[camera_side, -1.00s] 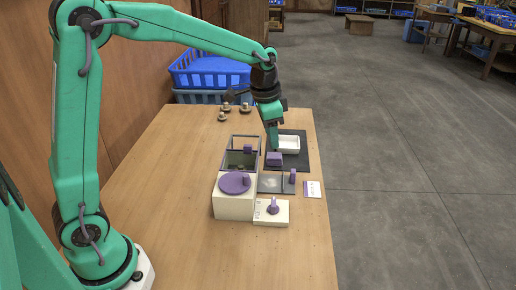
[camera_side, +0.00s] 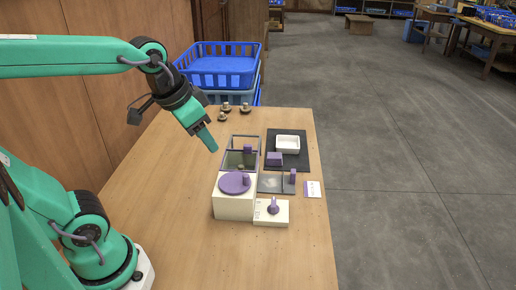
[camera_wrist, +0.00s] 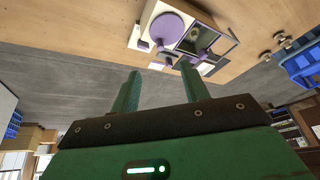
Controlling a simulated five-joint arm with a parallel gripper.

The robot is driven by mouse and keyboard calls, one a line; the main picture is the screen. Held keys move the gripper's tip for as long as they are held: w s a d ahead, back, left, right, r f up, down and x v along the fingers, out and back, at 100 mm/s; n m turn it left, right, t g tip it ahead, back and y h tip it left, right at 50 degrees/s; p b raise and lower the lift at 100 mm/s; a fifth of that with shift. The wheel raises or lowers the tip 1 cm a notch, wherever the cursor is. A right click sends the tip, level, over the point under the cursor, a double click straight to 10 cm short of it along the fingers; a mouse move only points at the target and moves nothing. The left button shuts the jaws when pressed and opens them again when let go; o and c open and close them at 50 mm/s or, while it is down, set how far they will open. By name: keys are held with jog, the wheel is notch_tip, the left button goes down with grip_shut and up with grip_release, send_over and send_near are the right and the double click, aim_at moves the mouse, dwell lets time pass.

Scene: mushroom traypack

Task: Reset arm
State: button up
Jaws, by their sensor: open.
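My gripper (camera_side: 210,146) hangs in the air above the left part of the table, left of the packing equipment, and holds nothing. In the wrist view its two green fingers (camera_wrist: 160,90) stand apart with nothing between them. The white tray (camera_side: 288,144) lies on a dark mat (camera_side: 302,163) at the right. Several mushrooms, one of them here (camera_side: 227,106), stand at the far end of the table. My gripper is apart from all of these.
A cream box with a purple round lid (camera_side: 235,183) stands mid-table, with a clear-walled bin (camera_side: 231,160) behind it. A knob box (camera_side: 264,218) is in front. Blue crates (camera_side: 222,70) are stacked beyond the table (camera_side: 160,200). The table's left side is clear.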

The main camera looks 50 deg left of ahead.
jog(key=shift+n+t, duration=0.4)
jog(key=shift+n, duration=0.2)
jog(key=shift+s+f, duration=0.2)
jog(key=shift+s, duration=0.6)
jog(key=shift+s+f, duration=0.25)
jog(key=shift+s, duration=0.5)
jog(key=shift+s+f, duration=0.2)
jog(key=shift+s, duration=0.6)
